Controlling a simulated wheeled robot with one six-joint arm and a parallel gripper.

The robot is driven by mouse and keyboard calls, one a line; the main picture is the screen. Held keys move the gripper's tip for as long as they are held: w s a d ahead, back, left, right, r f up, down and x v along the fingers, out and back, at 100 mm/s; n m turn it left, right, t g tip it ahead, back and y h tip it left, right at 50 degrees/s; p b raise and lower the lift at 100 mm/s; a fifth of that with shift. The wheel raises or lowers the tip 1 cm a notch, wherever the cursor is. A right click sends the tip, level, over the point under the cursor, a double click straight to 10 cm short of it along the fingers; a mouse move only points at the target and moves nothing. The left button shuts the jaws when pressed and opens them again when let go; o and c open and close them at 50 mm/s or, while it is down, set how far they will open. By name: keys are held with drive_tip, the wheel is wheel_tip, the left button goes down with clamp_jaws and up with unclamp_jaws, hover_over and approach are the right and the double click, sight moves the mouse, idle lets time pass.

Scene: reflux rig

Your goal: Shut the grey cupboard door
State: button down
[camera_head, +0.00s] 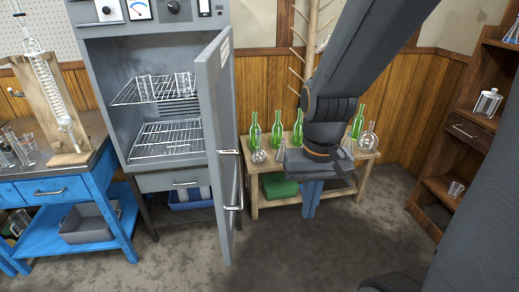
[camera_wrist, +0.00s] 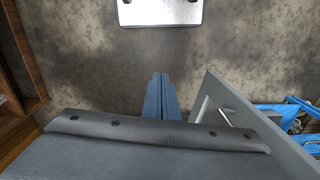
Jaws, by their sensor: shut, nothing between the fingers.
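The grey cupboard (camera_head: 150,55) stands at the left of the head view, its wire shelves and glassware exposed. Its grey door (camera_head: 221,130) stands wide open, swung out toward the camera, with handles on its face. In the wrist view the door (camera_wrist: 240,115) shows edge-on at the right. My gripper (camera_head: 310,213) points down, to the right of the door and apart from it, in front of the bottle table. Its blue fingers are together with nothing between them; they also show in the wrist view (camera_wrist: 160,74).
A low wooden table (camera_head: 262,185) with green bottles and flasks stands behind my gripper. A blue workbench (camera_head: 82,190) is left of the cupboard. Wooden shelving (camera_head: 460,150) with glassware stands at the right. The floor (camera_head: 290,255) in front is clear.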

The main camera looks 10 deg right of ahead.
drive_tip(key=w+a+r+m+y+p, duration=0.2)
drive_tip(key=w+r+m+p, duration=0.35)
drive_tip(key=r+m, duration=0.25)
drive_tip(key=w+a+r+m+y+p, duration=0.15)
drive_tip(key=w+r+m+p, duration=0.25)
drive_tip(key=r+m+p, duration=0.4)
drive_tip(key=a+f+p, duration=0.2)
drive_tip(key=a+f, duration=0.5)
drive_tip(key=f, duration=0.1)
drive_tip(key=shift+f+y, duration=0.25)
drive_tip(key=shift+y, duration=0.1)
drive_tip(key=shift+w+a, duration=0.1)
drive_tip(key=shift+a, duration=0.05)
